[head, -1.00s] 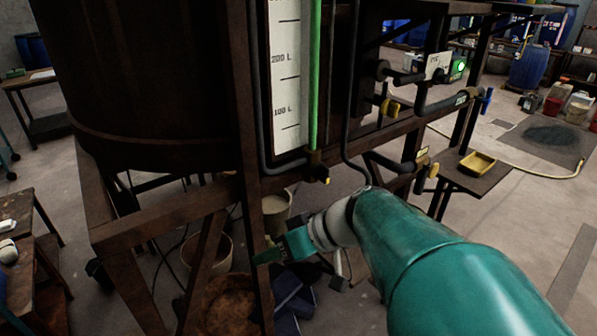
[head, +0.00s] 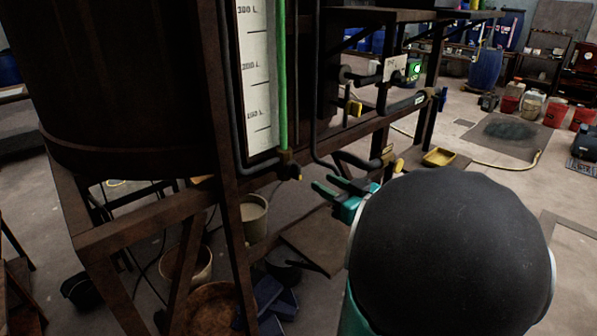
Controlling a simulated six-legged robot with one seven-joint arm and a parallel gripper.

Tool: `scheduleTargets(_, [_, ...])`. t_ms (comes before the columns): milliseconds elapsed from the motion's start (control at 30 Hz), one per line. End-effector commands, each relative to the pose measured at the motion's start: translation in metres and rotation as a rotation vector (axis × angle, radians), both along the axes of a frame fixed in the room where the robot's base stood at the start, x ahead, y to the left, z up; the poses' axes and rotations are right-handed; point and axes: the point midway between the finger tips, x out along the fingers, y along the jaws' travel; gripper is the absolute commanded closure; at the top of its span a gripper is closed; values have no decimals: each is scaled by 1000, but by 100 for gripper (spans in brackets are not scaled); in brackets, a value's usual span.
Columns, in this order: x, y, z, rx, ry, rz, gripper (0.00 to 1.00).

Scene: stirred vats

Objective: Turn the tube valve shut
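The sight tube (head: 281,80) is green and runs upright beside a white litre scale (head: 256,75) on the dark vat. At its foot sits a small brass-coloured valve (head: 286,157) with a short, dark, yellow-tipped handle (head: 295,174); its exact angle is hard to read. My gripper (head: 328,187) is to the right of this valve and slightly lower in the picture. Its two dark green fingers point left toward the valve, with a gap between them, and hold nothing visible. My large dark arm joint hides part of the wrist.
A rusty frame post (head: 222,150) stands left of the valve. Buckets (head: 254,212) are on the floor below. A yellow tray (head: 439,157) lies at right.

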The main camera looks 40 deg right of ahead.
Motion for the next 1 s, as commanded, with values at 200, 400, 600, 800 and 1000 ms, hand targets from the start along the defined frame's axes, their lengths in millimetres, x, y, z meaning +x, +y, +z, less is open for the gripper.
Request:
scheduleTargets(200, [44, 4, 0, 0, 1, 5, 65])
scheduleTargets(400, [73, 6, 0, 0, 1, 4, 65])
scheduleTargets(600, [83, 7, 0, 0, 1, 2, 65])
scheduleTargets(800, [83, 7, 0, 0, 1, 2, 65])
scheduleTargets(1000, [83, 7, 0, 0, 1, 2, 100])
